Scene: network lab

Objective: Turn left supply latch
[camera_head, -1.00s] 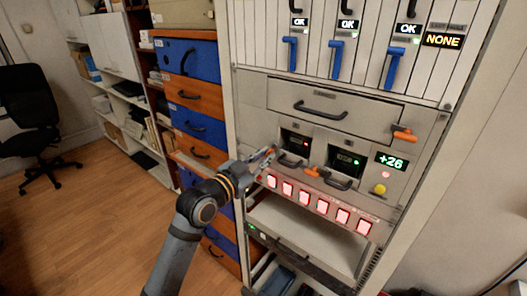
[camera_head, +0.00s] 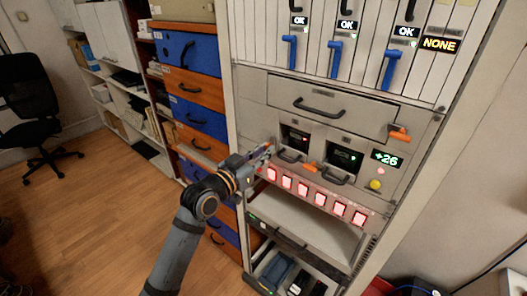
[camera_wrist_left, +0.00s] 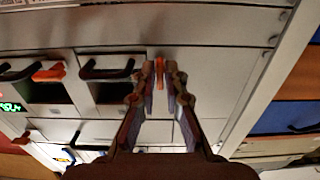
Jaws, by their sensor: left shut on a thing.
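The left supply (camera_head: 296,137) is a dark module with a small red display and a black handle in the rack. It also shows in the wrist view (camera_wrist_left: 110,92), which looks upside down. The orange left supply latch (camera_wrist_left: 160,68) stands between the fingertips of my left gripper (camera_wrist_left: 160,82), which is shut on it. In the head view my left gripper (camera_head: 264,152) reaches in beside the left supply and hides most of this latch. The right supply (camera_head: 343,158) has its own orange latch (camera_head: 311,168), apart from my gripper. My right gripper is not in view.
A row of red lit buttons (camera_head: 303,189) runs just below the supplies. Above is a wide drawer (camera_head: 335,105) with another orange latch (camera_head: 399,134). Blue handles (camera_head: 335,60) hang higher up. Blue and orange drawers (camera_head: 200,120) stand left of the rack.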

